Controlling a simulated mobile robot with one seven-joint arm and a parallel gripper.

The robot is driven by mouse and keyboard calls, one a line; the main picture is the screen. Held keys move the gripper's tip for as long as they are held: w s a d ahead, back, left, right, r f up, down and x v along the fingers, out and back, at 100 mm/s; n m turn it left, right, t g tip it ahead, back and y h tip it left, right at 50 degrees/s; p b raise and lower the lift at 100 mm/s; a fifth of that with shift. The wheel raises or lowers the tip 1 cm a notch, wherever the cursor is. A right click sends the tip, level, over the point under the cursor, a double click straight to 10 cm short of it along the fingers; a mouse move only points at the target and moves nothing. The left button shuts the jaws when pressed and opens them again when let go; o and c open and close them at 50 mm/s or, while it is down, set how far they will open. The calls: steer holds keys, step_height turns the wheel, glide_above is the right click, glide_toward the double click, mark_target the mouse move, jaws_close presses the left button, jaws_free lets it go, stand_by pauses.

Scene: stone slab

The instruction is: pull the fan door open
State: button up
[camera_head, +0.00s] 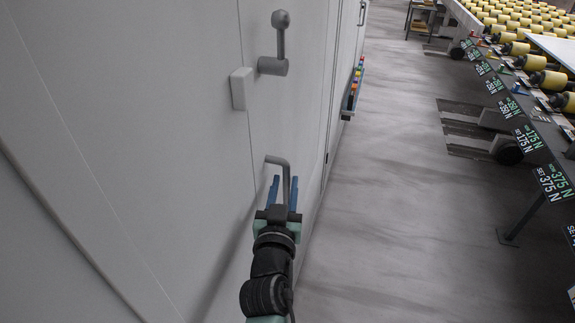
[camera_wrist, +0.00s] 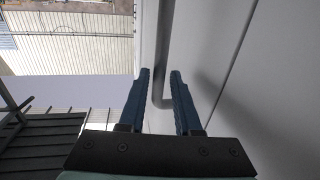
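The fan door looks like a tall flat grey panel (camera_head: 215,150) in a grey wall on the left. A bent grey bar handle (camera_head: 279,162) sticks out from its lower part. In the wrist view the bar (camera_wrist: 160,65) runs down from the top and its lower end lies between my two blue fingers. My gripper (camera_head: 284,186) is at the handle, and it also shows in the wrist view (camera_wrist: 160,76). The fingers are spread, with slim gaps to the bar. I cannot tell whether either finger touches it. The door looks shut.
Above are a grey lever with a round knob (camera_head: 280,45) and a small white box (camera_head: 240,88). A small ledge with coloured buttons (camera_head: 353,90) juts out farther along the wall. A roller conveyor (camera_head: 510,75) stands at right. The floor between (camera_head: 390,180) is clear.

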steer(key=shift+w+d, duration=0.2)
steer(key=shift+w, duration=1.1)
steer(key=shift+w+d, duration=0.15)
steer(key=shift+w, duration=1.15)
jaws_close()
